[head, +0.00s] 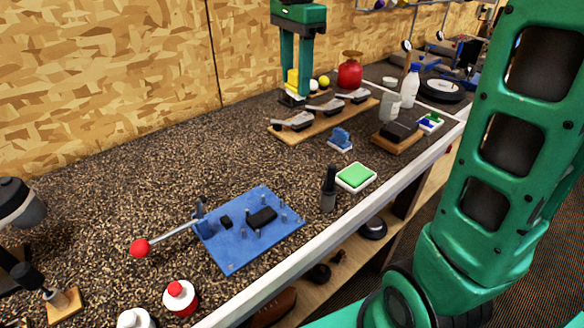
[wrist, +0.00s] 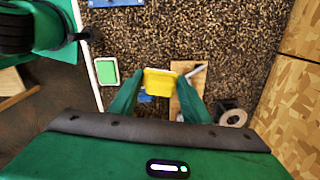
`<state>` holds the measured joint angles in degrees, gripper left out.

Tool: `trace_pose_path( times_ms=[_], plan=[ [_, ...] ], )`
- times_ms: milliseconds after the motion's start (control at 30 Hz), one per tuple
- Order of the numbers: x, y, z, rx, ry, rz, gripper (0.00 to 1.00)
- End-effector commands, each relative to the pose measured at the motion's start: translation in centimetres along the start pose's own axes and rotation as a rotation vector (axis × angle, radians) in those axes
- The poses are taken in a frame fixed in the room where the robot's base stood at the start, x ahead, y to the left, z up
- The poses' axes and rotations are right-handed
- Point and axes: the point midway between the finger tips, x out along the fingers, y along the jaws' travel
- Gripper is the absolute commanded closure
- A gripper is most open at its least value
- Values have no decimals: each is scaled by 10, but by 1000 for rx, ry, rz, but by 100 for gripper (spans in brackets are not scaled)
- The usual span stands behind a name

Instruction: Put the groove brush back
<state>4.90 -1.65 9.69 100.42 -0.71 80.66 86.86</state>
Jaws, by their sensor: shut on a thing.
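My gripper (head: 295,92) is at the back of the bench, pointing down, with its fingers closed on a yellow block-shaped thing (head: 291,78), which I take for the groove brush. In the wrist view the yellow brush (wrist: 160,82) sits between the two fingertips. A dark part shows under it in the head view; its bristles cannot be made out clearly. The brush is beside the far left end of the wooden board (head: 340,118) that carries several metal club heads (head: 325,107). Whether it touches the bench is unclear.
Behind are a yellow ball (head: 324,81) and a red canister (head: 350,71). Nearer stand a blue holder (head: 340,138), a green pad (head: 356,176), a dark upright tool (head: 329,187) and a blue plate (head: 232,252) with a red-knobbed lever. The bench's left middle is clear.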

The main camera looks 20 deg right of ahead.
Motion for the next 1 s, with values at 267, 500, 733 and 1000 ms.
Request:
trace_pose_path(
  times_ms=[267, 500, 733, 1000],
  plan=[
    [47, 8, 104, -132, 1, 0, 78],
    [63, 15, 119, -158, 1, -2, 78],
    [88, 26, 78, -155, 1, -1, 78],
    [118, 38, 31, -158, 1, 0, 78]
  ],
)
